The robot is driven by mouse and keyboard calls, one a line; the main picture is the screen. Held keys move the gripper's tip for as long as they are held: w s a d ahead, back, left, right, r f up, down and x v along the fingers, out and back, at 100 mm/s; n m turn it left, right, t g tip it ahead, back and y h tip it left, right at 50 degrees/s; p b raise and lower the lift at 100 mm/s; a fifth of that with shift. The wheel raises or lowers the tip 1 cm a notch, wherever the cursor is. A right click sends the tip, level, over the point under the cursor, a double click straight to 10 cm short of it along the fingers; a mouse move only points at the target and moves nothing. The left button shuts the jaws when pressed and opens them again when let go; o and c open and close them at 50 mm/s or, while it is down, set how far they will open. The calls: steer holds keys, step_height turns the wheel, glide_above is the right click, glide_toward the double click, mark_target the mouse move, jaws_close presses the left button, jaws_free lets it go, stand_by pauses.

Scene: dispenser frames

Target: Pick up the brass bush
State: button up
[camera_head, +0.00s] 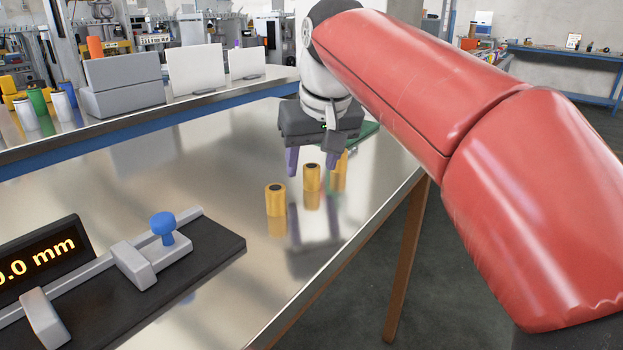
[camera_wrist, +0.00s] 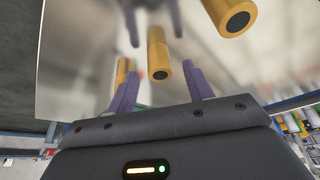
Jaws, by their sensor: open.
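Three brass bushes with dark round tops stand upright on the shiny metal table: a front one (camera_head: 275,201), a middle one (camera_head: 312,178) and a back one (camera_head: 339,175), partly hidden. My gripper (camera_head: 313,165) is open, pointing down just behind and above the middle bush, with its purple fingers apart. In the wrist view, my gripper (camera_wrist: 162,75) has one bush (camera_wrist: 158,60) showing between its fingers. Another bush (camera_wrist: 232,12) is at the upper right, and a third (camera_wrist: 122,70) is partly behind the left finger. I see nothing held.
A black-based measuring device (camera_head: 190,262) with a blue knob and a lit display (camera_head: 38,262) stands at the front left. A green item (camera_head: 362,132) lies behind my gripper. The table's right edge (camera_head: 385,215) is close to the bushes. Coloured cylinders (camera_head: 38,101) stand on the back bench.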

steer(key=shift+x, duration=1.05)
steer(key=c, duration=1.1)
steer(key=shift+r, duration=0.1)
